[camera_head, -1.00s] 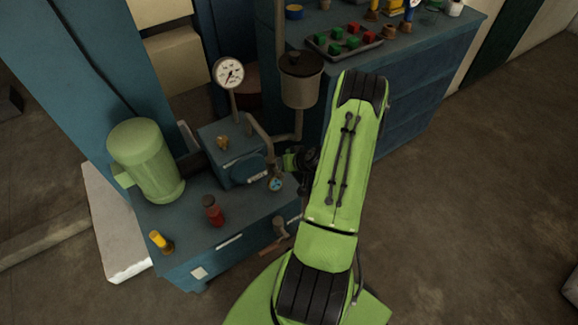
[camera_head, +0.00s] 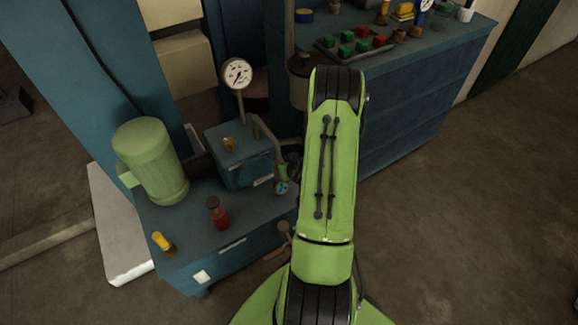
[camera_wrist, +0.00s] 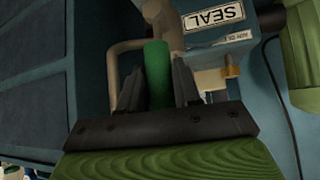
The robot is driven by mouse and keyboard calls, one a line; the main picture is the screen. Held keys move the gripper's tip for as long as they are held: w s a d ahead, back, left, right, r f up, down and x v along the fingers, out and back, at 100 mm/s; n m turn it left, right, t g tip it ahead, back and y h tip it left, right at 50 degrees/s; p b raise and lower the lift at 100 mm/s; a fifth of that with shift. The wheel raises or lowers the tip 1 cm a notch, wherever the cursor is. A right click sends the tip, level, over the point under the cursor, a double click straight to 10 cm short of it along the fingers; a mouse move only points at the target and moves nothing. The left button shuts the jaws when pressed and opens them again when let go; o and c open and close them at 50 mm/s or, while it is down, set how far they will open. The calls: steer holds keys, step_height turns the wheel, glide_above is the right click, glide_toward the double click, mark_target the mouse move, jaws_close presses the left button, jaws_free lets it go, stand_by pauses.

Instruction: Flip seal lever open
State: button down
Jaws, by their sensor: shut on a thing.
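The seal lever shows as a green rounded grip (camera_wrist: 157,75) in the wrist view. It stands upright in the picture, below a grey-brown metal fitting. My gripper (camera_wrist: 158,90) has its two dark fingers on either side of this grip and is shut on it. An upside-down SEAL plate (camera_wrist: 215,17) is just right of the fitting, on the blue housing. In the head view, the blue pump box (camera_head: 238,155) stands on the blue base unit.
A dial gauge (camera_head: 237,74) and a bent pipe (camera_head: 266,128) rise close by. A green motor (camera_head: 150,160), a red bottle (camera_head: 218,213) and a yellow-topped item (camera_head: 162,243) stand on the base unit (camera_head: 205,250). A tray (camera_head: 327,50) of coloured blocks is on the rear bench.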

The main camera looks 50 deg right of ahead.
steer(key=c, duration=0.9)
jaws_free()
steer(key=shift+a, duration=0.15)
steer(key=shift+o, duration=0.2)
steer(key=p+v, duration=1.5)
steer(key=p, duration=0.1)
steer(key=shift+s+r+p, duration=0.25)
steer(key=shift+s+p, duration=0.05)
steer(key=shift+p, duration=0.05)
